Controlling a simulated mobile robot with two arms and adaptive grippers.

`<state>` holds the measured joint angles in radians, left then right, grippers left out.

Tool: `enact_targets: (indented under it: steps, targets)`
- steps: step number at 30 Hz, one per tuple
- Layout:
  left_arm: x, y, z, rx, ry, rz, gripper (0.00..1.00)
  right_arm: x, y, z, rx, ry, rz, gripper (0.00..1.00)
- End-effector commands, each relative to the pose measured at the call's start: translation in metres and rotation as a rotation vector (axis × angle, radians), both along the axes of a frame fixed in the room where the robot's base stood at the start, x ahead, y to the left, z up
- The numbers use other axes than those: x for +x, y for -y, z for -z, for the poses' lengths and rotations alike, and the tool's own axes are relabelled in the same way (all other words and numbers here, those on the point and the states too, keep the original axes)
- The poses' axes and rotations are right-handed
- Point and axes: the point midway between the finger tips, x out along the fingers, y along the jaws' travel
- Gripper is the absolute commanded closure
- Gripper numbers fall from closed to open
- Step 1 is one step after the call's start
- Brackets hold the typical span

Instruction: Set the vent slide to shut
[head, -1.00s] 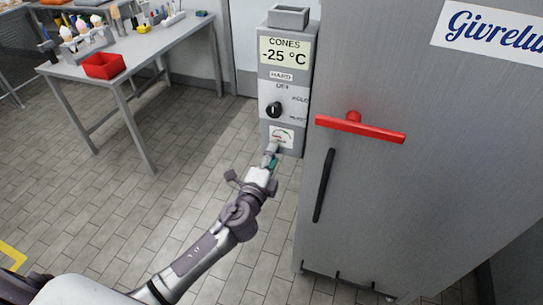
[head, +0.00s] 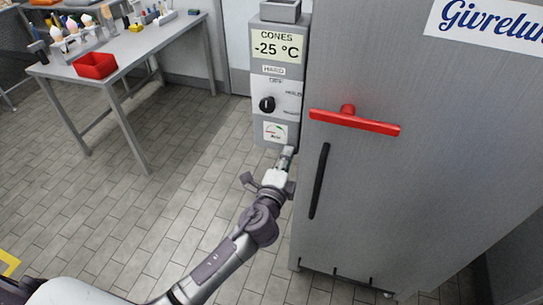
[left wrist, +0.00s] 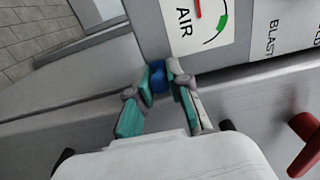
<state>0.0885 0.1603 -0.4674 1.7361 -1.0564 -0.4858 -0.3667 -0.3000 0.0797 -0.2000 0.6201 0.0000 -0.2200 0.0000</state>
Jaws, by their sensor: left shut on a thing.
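My left gripper (head: 288,152) is at the lower right of the grey control box (head: 256,124), close to the freezer's side. In the left wrist view, my left gripper (left wrist: 158,82) is shut on a small blue knob (left wrist: 158,76), which looks like the vent slide's knob. The fingers hide most of it, and the slide's track and any end marks do not show clearly. The AIR gauge (head: 275,132) sits just above the gripper. In the left wrist view the AIR gauge (left wrist: 206,22) shows a red pointer and a green arc. My right gripper is not in view.
A tall steel freezer (head: 400,190) with a red handle (head: 354,121) and a black handle (head: 319,181) stands right beside the box. A black dial (head: 267,104) is above the gauge. A table with a red bin (head: 95,65) stands at left. The floor between is clear.

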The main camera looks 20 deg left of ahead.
Motion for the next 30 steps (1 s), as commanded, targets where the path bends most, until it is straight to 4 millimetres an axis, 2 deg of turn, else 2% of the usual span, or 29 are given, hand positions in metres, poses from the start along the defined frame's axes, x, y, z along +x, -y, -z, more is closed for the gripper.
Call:
enact_targets:
  steps: [3,10,11,15,25,30]
  targets:
    - [-0.001,0.007,0.002,0.002,-0.003,0.002,1.0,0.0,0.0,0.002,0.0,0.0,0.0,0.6]
    - [-0.001,0.008,0.001,0.001,-0.003,0.005,1.0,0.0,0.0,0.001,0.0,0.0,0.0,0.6]
    - [-0.001,0.008,0.001,0.001,-0.003,0.005,0.79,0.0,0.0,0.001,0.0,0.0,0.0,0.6]
    - [-0.001,0.007,0.001,0.001,-0.003,0.004,0.55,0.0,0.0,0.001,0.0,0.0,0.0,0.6]
    - [-0.002,0.006,0.001,0.002,-0.002,0.001,0.55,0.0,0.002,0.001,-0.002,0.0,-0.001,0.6]
    - [-0.022,0.005,0.001,0.001,-0.003,0.002,0.55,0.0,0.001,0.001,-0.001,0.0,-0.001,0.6]
